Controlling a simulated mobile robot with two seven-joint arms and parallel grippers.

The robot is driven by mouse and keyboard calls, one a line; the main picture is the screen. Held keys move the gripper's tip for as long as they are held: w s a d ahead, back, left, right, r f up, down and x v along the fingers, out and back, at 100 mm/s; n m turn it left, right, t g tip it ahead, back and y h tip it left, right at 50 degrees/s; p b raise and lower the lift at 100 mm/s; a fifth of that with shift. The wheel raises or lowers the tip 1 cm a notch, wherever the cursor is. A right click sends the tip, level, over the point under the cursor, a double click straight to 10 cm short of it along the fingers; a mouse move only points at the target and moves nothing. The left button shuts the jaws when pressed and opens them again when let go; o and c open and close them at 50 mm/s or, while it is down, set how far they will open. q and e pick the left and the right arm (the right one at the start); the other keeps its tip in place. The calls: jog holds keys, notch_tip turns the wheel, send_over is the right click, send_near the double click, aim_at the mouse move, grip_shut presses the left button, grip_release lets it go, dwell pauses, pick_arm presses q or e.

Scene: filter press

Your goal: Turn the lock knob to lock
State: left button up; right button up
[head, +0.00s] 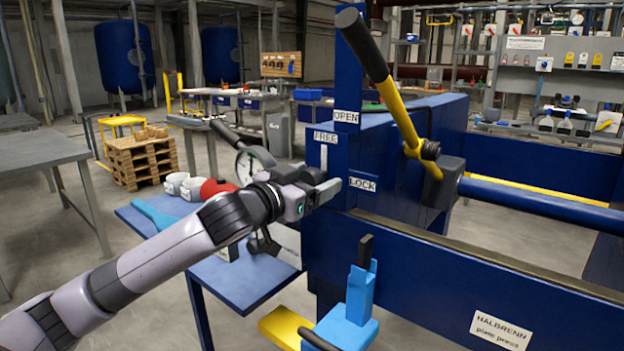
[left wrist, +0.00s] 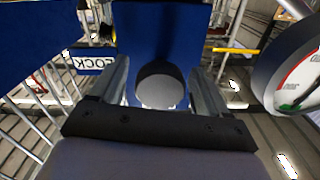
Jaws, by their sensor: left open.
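The lock knob (left wrist: 160,84) shows in the left wrist view as a dark grey round end in front of a blue panel. My left gripper (head: 322,190) is at the blue press housing in the head view. In the wrist view its open fingers (left wrist: 160,92) stand on either side of the knob, with a gap visible. In the head view the gripper hides the knob. A pale vertical bar (head: 323,158) shows above the gripper, below the FREE label (head: 326,138). The LOCK label (head: 362,184) is just right of the fingertips. My right gripper is not seen.
A yellow lever with a black grip (head: 400,115) rises right of the housing. A round gauge (left wrist: 296,80) is close to the gripper's right in the wrist view. A blue side table (head: 235,283) holds white cups and a red item. A light blue fixture (head: 355,305) stands below.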

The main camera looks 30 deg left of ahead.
pick_arm(q)
jog(key=c, duration=1)
jog(key=shift+c, duration=0.2)
